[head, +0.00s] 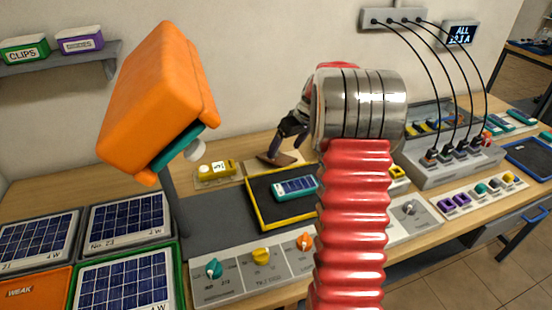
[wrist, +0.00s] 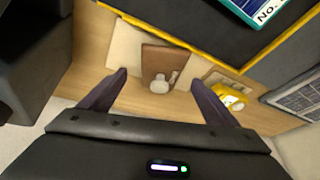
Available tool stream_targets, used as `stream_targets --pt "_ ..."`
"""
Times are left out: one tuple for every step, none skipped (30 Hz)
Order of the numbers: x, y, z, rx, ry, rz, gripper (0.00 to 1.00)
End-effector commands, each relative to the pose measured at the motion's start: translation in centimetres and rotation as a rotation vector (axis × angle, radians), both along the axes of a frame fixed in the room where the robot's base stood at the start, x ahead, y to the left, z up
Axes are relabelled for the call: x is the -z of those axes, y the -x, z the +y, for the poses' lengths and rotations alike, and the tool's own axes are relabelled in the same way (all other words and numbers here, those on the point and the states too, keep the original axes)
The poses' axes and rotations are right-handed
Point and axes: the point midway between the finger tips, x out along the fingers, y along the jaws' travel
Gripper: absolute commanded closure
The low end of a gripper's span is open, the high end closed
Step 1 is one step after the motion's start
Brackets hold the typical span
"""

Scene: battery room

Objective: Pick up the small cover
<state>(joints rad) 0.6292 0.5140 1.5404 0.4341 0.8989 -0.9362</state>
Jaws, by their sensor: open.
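A small brown square plate, which looks like the small cover (wrist: 165,62), lies on a pale board on the wooden bench. It also shows in the head view (head: 281,158), partly hidden by my gripper. A small pale knob-like piece (wrist: 157,84) sits at its near edge in the wrist view. My gripper (wrist: 158,77) is open, with its two dark fingers apart on either side of the plate's near edge in the picture. Nothing is held between them. In the head view my gripper (head: 279,143) points down at the plate; I cannot tell the exact gap.
A yellow-rimmed dark tray (head: 262,215) with a teal module (head: 295,187) lies close by. A yellow device with a white dial (wrist: 232,99) is beside the plate. A control panel (head: 235,277) runs along the front; solar panels (head: 128,222) are at left.

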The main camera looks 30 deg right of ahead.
Motion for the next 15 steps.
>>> stream_targets --pt "0.1 -0.1 0.0 0.0 0.0 0.0 0.17" --pt "0.2 -0.1 0.1 0.0 -0.001 0.001 0.17" --pt "0.5 -0.2 0.2 0.0 -0.001 0.001 0.17" --pt "0.7 -0.4 0.2 -0.001 -0.002 0.002 0.17" --pt "1.0 -0.5 0.3 -0.002 -0.001 0.002 0.17" --pt "1.4 -0.8 0.4 -0.002 -0.001 0.002 0.17" --pt "1.8 -1.0 0.5 -0.002 -0.001 0.002 0.17" --pt "2.1 -1.2 0.6 -0.002 -0.001 0.002 0.17" --pt "2.6 -1.4 0.7 -0.002 -0.001 0.003 0.17" --pt "3.0 -1.6 0.8 -0.001 -0.002 0.003 0.17" --pt "3.3 -1.7 0.8 0.0 -0.002 0.002 0.17" --pt "3.7 -1.9 0.9 0.0 -0.002 0.001 0.17" --pt "4.0 -2.0 0.9 0.0 -0.002 0.001 0.17" --pt "4.2 -2.1 1.0 0.0 -0.002 0.001 0.17" --pt "4.4 -2.2 1.1 -0.001 -0.002 0.001 0.17"
